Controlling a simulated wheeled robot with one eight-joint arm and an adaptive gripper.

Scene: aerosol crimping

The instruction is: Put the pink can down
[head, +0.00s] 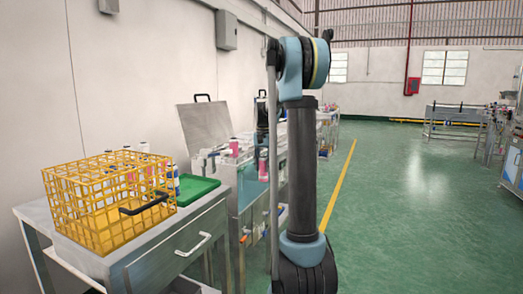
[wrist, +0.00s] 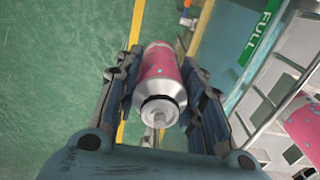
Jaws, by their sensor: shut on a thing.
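In the wrist view my gripper (wrist: 160,68) is shut on the pink can (wrist: 161,60), one finger on each side of its body. The can's silver shoulder and pale nozzle point toward the camera. Below the can I see green floor and a yellow line, so it hangs in the air. A second pink can (wrist: 304,124) shows at the right edge, near a metal frame. In the head view my arm stands in front of the workstation, and a pink can (head: 263,167) shows just left of it; I cannot tell if it is the held one.

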